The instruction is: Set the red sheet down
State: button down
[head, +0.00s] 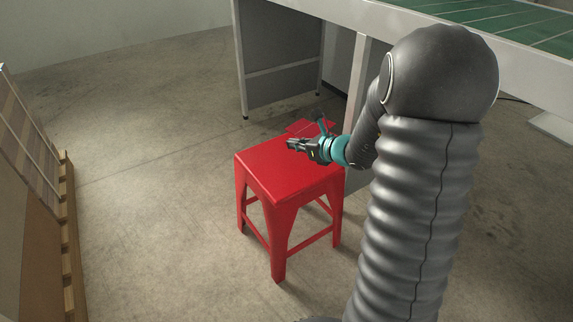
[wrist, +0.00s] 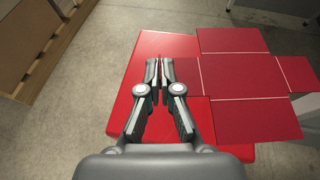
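The red sheet (wrist: 240,75) is a flat, cross-shaped blank with pale crease lines, to the right of my gripper (wrist: 159,66) in the wrist view. It lies over the top of the red stool (wrist: 165,43) and reaches past the stool's edge on the right. In the head view part of the sheet (head: 302,127) shows at the stool's back corner. My gripper (head: 297,145) is low over the stool top (head: 270,165). Its fingertips are close together with a narrow gap. Whether they pinch the sheet's left flap is unclear, red on red.
A white-framed table with a green top (head: 450,12) stands behind and to the right of the stool. A grey panel (head: 280,60) is under it. A wooden pallet with boards (head: 66,225) is at the left. The floor between pallet and stool is clear.

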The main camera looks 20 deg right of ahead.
jog(key=s+d+n+g+y+b, duration=0.1)
jog(key=s+d+n+y, duration=0.1)
jog(key=d, duration=0.3)
jog(key=b, duration=0.2)
send_over(276, 179)
notch_tip(276, 179, down, 8)
jog(key=shift+w+r, duration=0.1)
jog(key=shift+r, duration=0.1)
jog(key=shift+f, duration=2)
jog(key=shift+f, duration=0.15)
jog(key=c, duration=1.3)
grip_release()
